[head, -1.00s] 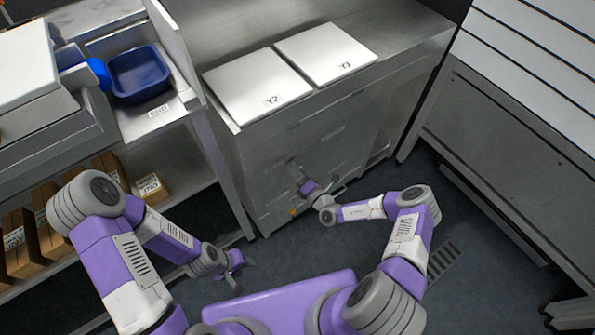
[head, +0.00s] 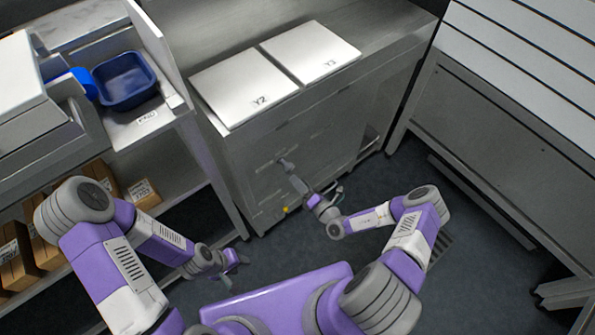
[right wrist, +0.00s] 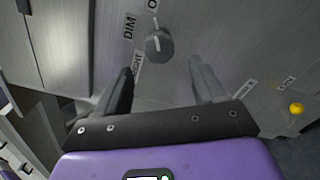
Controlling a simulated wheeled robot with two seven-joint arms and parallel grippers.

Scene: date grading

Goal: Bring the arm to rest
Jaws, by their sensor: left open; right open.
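My right gripper (head: 296,172) is in front of the metal cabinet (head: 330,140), near its front panel. In the right wrist view the right gripper (right wrist: 163,85) is open, its two fingers apart with nothing between them. A dark rotary knob (right wrist: 159,44), with the labels DIM and BRIGHT beside it, shows beyond the fingertips, apart from them as far as I can tell. My left gripper (head: 238,268) hangs low at the left over the dark floor, open and empty.
White panels marked Y2 (head: 245,88) and Y3 (head: 312,52) lie on the cabinet top. A blue bin (head: 125,80) stands on the left bench. Cardboard boxes (head: 142,193) sit on the shelf below. A slatted bench (head: 500,130) stands at the right. A yellow button (right wrist: 296,108) is on the panel.

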